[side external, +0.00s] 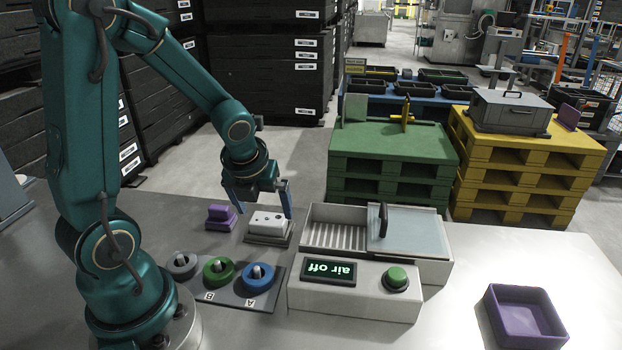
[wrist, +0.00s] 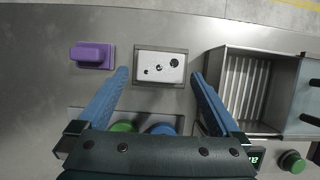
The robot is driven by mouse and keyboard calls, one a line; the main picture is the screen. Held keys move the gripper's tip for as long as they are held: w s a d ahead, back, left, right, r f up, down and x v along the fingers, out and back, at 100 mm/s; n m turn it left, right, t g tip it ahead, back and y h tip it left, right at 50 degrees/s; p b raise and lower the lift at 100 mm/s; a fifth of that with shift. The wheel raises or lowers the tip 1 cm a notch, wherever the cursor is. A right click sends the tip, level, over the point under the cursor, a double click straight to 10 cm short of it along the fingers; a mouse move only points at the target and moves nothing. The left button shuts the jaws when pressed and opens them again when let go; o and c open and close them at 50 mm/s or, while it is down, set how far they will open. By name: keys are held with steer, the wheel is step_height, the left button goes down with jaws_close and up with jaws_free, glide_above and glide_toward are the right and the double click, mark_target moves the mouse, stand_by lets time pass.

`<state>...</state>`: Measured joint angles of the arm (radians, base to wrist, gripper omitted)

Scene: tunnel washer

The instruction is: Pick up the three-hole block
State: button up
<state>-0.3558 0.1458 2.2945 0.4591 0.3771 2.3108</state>
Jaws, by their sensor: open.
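The three-hole block (side external: 267,223) is a light grey-white block with dark holes in its top. It sits on a grey base plate (side external: 281,239) on the steel table. In the wrist view the block (wrist: 160,67) lies just ahead of and between my fingertips. My gripper (side external: 258,196) is open, with blue fingers, and is above the block in the side view. In the wrist view my gripper (wrist: 160,75) has one finger on each side of the block, with nothing between them but the block below. I cannot tell the exact height gap.
A purple block (side external: 220,216) is left of the block. The washer box (side external: 322,236) with ribbed floor and sliding lid is close on the right. A panel reading "air off" (side external: 330,270) has a green button (side external: 396,277). Ring posts (side external: 222,271) stand in front. A purple tray (side external: 524,318) is far right.

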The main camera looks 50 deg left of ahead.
mark_target(268, 218)
steer(key=shift+x, duration=1.85)
steer(key=shift+d, duration=0.1)
steer(key=c, duration=1.4)
steer(key=shift+c, duration=0.2)
steer(key=shift+r, duration=0.15)
